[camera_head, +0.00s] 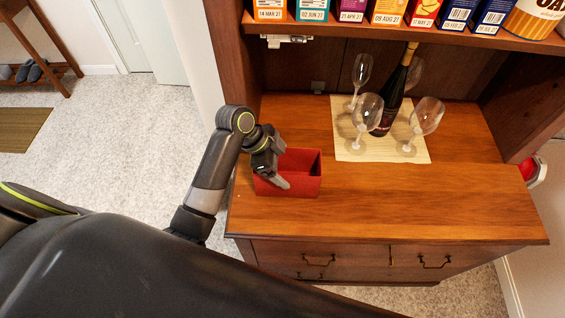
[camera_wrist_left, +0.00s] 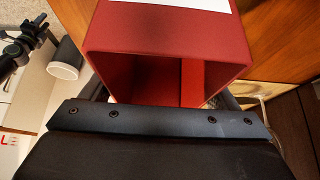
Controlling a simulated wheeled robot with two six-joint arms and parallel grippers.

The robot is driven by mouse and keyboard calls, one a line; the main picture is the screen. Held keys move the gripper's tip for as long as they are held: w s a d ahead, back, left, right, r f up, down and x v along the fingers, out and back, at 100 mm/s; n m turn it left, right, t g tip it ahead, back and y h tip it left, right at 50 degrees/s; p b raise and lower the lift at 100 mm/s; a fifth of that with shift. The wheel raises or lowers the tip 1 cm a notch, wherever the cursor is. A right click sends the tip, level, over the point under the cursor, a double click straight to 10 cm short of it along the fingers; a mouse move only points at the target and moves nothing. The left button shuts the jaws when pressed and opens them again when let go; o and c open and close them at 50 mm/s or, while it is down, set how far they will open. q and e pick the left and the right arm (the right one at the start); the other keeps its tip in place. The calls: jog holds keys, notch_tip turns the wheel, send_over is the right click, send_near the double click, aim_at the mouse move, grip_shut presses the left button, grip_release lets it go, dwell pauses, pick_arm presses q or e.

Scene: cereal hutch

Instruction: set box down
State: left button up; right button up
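The red box (camera_head: 305,187) is at the left end of the wooden hutch counter, with its open hollow showing. I cannot tell whether its base touches the wood. My left gripper (camera_head: 277,172) is at the box's left part, one grey finger lying over its near side. In the left wrist view the red box (camera_wrist_left: 170,35) fills the space ahead, its hollow facing me and a white patch on its upper face. Dark finger parts show at both sides of it, so the gripper appears shut on it; the fingertips are hidden.
Clear wine glasses (camera_head: 427,115) and a dark bottle (camera_head: 393,95) stand on a pale mat (camera_head: 382,150) right of the box. A shelf (camera_head: 400,33) with several cartons hangs above. The counter's front right (camera_head: 430,205) is bare.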

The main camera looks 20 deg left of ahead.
pick_arm(q)
jog(key=o, duration=0.3)
jog(key=shift+r, duration=0.1)
jog(key=v, duration=1.2)
dwell(0.3)
